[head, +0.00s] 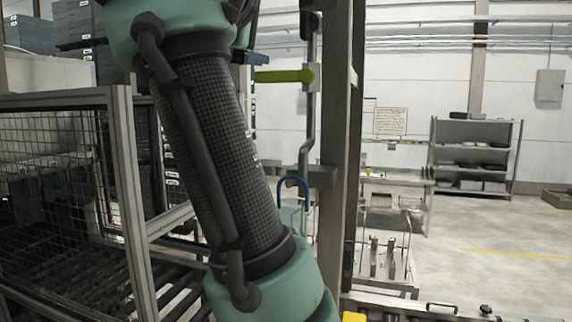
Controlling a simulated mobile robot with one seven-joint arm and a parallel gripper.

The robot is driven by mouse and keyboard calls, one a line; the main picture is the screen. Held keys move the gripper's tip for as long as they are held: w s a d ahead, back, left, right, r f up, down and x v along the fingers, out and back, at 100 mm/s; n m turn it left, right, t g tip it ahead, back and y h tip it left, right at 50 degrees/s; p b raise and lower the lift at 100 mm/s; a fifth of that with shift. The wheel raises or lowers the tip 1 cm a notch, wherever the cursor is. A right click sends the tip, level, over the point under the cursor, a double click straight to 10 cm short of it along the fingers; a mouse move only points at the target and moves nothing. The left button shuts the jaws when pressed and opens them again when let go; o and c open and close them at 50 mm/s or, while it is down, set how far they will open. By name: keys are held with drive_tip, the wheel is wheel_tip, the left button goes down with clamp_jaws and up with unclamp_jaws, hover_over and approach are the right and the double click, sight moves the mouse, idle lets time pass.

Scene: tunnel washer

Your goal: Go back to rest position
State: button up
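My arm crosses the head view from the upper left to the bottom centre, with a dark woven-looking link between two green joints. It fills much of the middle and hides what stands behind it. My gripper is not visible in this view, so its state and anything in it are hidden.
A mesh-panelled frame (122,140) with rollers inside stands at the left. A dark metal post (340,150) rises near the centre, beside a bright green handle (280,76). A grey shelf rack (472,155) stands at the back right. The floor (490,235) at right is clear.

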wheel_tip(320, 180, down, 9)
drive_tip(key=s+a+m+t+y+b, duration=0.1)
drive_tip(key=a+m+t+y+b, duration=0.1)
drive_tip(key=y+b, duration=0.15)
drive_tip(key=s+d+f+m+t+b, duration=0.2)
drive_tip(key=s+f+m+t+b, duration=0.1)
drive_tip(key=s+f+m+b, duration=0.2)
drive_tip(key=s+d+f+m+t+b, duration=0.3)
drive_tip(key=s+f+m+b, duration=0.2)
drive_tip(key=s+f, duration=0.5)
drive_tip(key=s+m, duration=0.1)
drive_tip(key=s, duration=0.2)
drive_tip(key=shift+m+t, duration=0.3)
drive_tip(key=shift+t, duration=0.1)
